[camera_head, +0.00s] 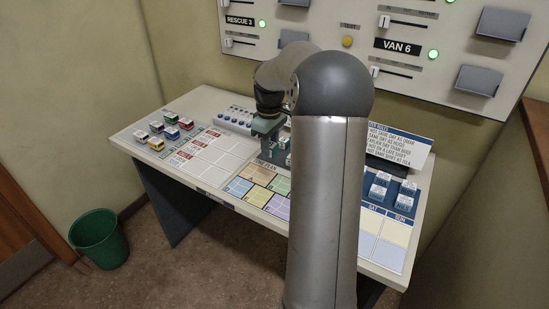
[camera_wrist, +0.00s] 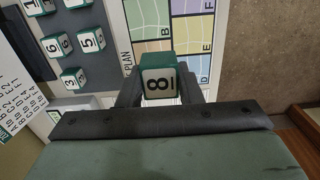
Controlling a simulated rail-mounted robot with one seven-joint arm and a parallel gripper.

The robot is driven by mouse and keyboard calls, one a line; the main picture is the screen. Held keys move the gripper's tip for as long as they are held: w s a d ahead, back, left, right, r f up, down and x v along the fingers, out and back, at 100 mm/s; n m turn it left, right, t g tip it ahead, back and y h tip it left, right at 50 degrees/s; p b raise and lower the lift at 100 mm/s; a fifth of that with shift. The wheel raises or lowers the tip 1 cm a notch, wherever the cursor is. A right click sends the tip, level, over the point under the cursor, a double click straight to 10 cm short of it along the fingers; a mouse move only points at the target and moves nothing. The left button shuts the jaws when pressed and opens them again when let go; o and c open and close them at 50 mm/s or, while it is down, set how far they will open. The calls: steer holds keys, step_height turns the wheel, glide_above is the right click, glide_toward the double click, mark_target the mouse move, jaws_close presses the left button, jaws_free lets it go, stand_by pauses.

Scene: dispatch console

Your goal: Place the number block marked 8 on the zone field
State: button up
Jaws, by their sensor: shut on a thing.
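The number block marked 8 (camera_wrist: 158,82), white-faced with green sides, is held between the dark fingers of my gripper (camera_wrist: 160,92) in the wrist view. My gripper (camera_head: 268,130) is over the console top in the head view, just behind the zone plan (camera_head: 259,185), a grid of coloured map squares. The zone plan also shows in the wrist view (camera_wrist: 192,32), beyond the held block, with letters B, D, E and F readable. Which place is the zone field, I cannot tell; my arm hides part of the console.
Toy vehicles (camera_head: 172,132) are at the console's left. A rules card (camera_head: 400,146), several small blocks (camera_head: 380,187) and blank squares (camera_head: 391,243) are at the right. A green bin (camera_head: 99,240) stands on the floor.

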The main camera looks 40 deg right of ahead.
steer(key=s+a+b, duration=0.1)
steer(key=s+a, duration=0.4)
steer(key=s, duration=0.5)
steer(key=s+a+b, duration=0.2)
steer(key=s+a, duration=0.3)
steer(key=s, duration=0.5)
steer(key=p, duration=0.2)
glide_above(280, 206)
steer(key=f, duration=0.8)
steer(key=shift+s+a+f, duration=0.25)
steer(key=shift+f, duration=0.05)
steer(key=shift+w+d+f, duration=0.15)
steer(key=shift+w+f, duration=0.1)
steer(key=shift+f, duration=0.1)
steer(key=shift+w+d+f, duration=0.1)
steer(key=shift+f, duration=1.55)
